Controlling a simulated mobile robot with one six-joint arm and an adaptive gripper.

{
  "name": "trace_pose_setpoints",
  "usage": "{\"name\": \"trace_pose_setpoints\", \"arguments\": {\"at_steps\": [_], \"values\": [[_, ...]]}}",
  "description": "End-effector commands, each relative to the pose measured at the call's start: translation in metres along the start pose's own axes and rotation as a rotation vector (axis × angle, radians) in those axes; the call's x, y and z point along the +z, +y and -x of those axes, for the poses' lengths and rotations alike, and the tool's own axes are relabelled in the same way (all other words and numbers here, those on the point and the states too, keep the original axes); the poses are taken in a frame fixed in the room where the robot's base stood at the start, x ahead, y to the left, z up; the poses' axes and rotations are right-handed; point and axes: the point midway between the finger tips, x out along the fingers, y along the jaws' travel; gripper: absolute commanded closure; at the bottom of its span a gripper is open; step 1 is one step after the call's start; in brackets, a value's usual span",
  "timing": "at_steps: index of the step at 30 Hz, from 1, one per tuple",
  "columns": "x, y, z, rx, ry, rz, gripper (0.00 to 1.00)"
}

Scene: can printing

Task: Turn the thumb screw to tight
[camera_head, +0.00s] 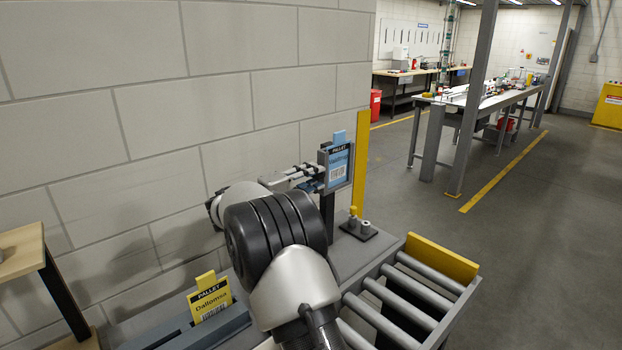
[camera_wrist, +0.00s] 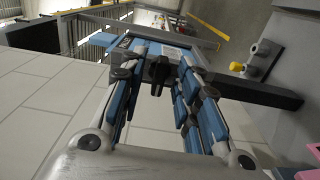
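A black knob (camera_wrist: 158,70), which looks like the thumb screw, shows in the wrist view on the back of the sign holder. My gripper (camera_wrist: 155,62) has one blue-padded finger on each side of the knob, with a visible gap to each. In the head view my gripper (camera_head: 308,179) is at the left side of the blue PALLET sign (camera_head: 339,163), which stands upright in a dark holder on a post (camera_head: 327,218). The knob is hidden in the head view. I cannot tell from these frames how tight the screw is.
A block with a yellow knob and a grey knob (camera_head: 366,226) stands right of the post. A roller conveyor (camera_head: 415,290) with a yellow end plate runs at the lower right. A yellow PALLET sign (camera_head: 210,299) stands lower left. A block wall (camera_head: 160,110) is close behind my arm.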

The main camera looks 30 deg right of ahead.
Motion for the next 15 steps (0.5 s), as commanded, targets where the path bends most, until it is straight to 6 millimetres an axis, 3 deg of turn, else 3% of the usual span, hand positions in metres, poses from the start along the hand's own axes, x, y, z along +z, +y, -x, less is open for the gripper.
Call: {"name": "trace_pose_setpoints", "arguments": {"at_steps": [5,15], "values": [[-0.001,0.0,0.018,-0.001,0.004,-0.001,0.7],[-0.001,0.0,0.089,0.0,0.004,0.0,0.7]]}}
